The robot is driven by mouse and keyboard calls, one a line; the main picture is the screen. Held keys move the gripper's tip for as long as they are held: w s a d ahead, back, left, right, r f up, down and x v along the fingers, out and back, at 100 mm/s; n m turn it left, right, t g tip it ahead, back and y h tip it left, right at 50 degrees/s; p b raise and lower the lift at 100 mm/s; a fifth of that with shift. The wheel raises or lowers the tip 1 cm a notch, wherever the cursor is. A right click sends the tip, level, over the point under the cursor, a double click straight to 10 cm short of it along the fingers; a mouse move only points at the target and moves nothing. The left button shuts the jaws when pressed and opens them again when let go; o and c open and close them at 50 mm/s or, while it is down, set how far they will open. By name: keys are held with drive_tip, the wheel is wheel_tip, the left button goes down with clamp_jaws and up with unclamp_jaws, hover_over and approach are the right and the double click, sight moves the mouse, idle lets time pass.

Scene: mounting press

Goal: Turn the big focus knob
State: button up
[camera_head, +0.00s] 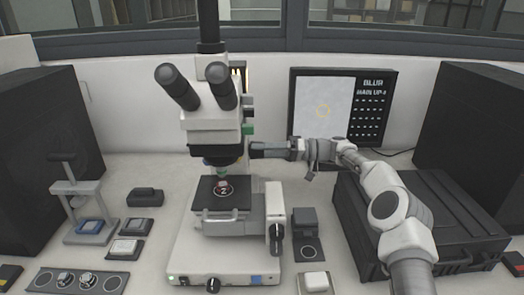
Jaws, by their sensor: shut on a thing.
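The white microscope (212,125) stands in the middle of the bench, with two black eyepieces at the top and a dark stage (222,192) below. My gripper (254,150) reaches in from the right, level, at the right side of the microscope's head. It is shut on the big focus knob there, which the fingers mostly hide. A separate black knob (275,238) sits lower, on the right of the microscope's base.
A small hand press (82,205) and several small blocks stand at the left. A black case (420,215) lies under my arm at the right. A small dark stand (306,232) is beside the base. Large dark boxes flank the bench.

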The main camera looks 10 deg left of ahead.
drive_tip(key=m+p, duration=0.2)
drive_tip(key=m, duration=0.4)
drive_tip(key=shift+s, duration=0.1)
drive_tip(key=m+p, duration=0.1)
drive_tip(key=m, duration=0.4)
drive_tip(key=shift+r+m, duration=0.1)
drive_tip(key=shift+m, duration=0.2)
drive_tip(key=m, duration=0.6)
drive_tip(key=shift+g+p, duration=0.3)
drive_tip(key=m, duration=0.5)
drive_tip(key=shift+w+m, duration=0.2)
drive_tip(key=shift+m, duration=0.1)
drive_tip(key=shift+r, duration=0.1)
drive_tip(key=o, duration=1.4)
drive_tip(key=shift+c, duration=0.2)
